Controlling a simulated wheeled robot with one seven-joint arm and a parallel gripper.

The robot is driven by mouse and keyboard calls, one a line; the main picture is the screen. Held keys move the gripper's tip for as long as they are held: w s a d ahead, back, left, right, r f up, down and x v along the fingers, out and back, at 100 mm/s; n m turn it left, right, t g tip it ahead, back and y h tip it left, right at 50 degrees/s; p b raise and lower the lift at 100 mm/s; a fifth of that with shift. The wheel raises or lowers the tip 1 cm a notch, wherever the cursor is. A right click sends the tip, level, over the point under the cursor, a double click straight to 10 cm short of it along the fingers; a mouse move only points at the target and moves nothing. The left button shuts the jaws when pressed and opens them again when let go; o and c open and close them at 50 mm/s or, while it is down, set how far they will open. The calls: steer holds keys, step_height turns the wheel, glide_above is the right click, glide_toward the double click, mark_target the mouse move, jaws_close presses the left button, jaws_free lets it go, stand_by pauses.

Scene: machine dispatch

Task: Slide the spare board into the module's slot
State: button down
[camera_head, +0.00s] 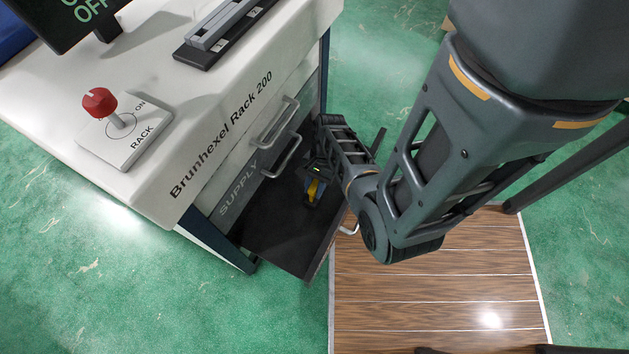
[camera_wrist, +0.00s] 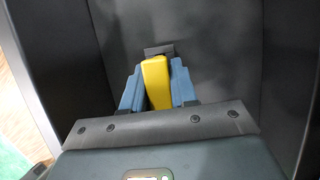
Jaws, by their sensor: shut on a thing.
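My gripper (camera_head: 314,190) reaches down into an open dark drawer (camera_head: 270,228) of the rack. It is shut on a yellow piece (camera_wrist: 156,82), which stands between the two blue-grey fingers in the wrist view. I cannot tell whether the yellow piece is part of the spare board. A small grey plate (camera_wrist: 158,50) shows just beyond the yellow piece. On the rack top is a grey slotted unit (camera_head: 228,28) on a dark base, perhaps the module; its far end is cut off by the picture edge.
The rack (camera_head: 150,160) has drawer handles (camera_head: 283,155) on its front, above the open drawer. A red knob (camera_head: 99,101) stands on the ON/RACK plate. A dark OFF display (camera_head: 75,22) is at top left. A wooden-topped surface (camera_head: 430,290) lies right of the drawer; green floor surrounds.

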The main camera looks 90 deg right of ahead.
steer(key=shift+f+b, duration=0.6)
steer(key=shift+f, duration=0.4)
steer(key=c, duration=0.8)
jaws_free()
steer(key=shift+r, duration=0.1)
steer(key=p+v, duration=0.2)
steer(key=v, duration=0.5)
steer(key=shift+d+r, duration=0.1)
steer(key=shift+r, duration=0.25)
